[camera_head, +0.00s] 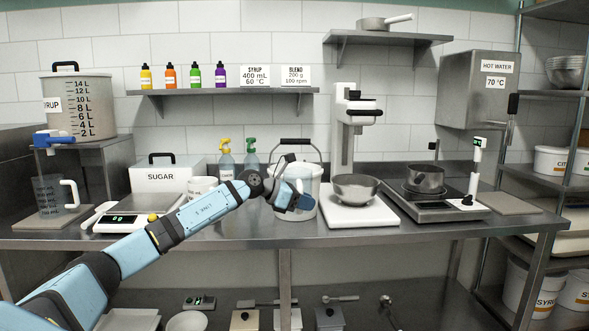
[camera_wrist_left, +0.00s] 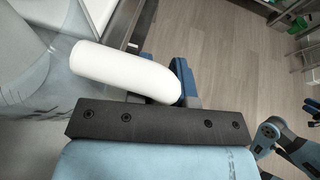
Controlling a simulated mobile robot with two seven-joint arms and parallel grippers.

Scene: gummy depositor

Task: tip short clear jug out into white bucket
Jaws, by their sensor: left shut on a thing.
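My left gripper (camera_head: 300,197) is in front of the white bucket (camera_head: 283,214), which stands on the counter with its dark handle raised. In the left wrist view, my left gripper (camera_wrist_left: 183,82) is shut on the white handle of the short clear jug (camera_wrist_left: 28,85). The jug's clear body extends left, partly out of that view. In the head view the jug is hard to make out against the bucket and gripper. Its contents and exact tilt cannot be told.
A taller clear jug (camera_head: 48,197) with a white handle stands under the syrup tap at left. A scale (camera_head: 125,219) and sugar box (camera_head: 165,177) are left of the bucket. A mixer with a bowl (camera_head: 355,188) stands close at its right. Spray bottles (camera_head: 226,163) are behind.

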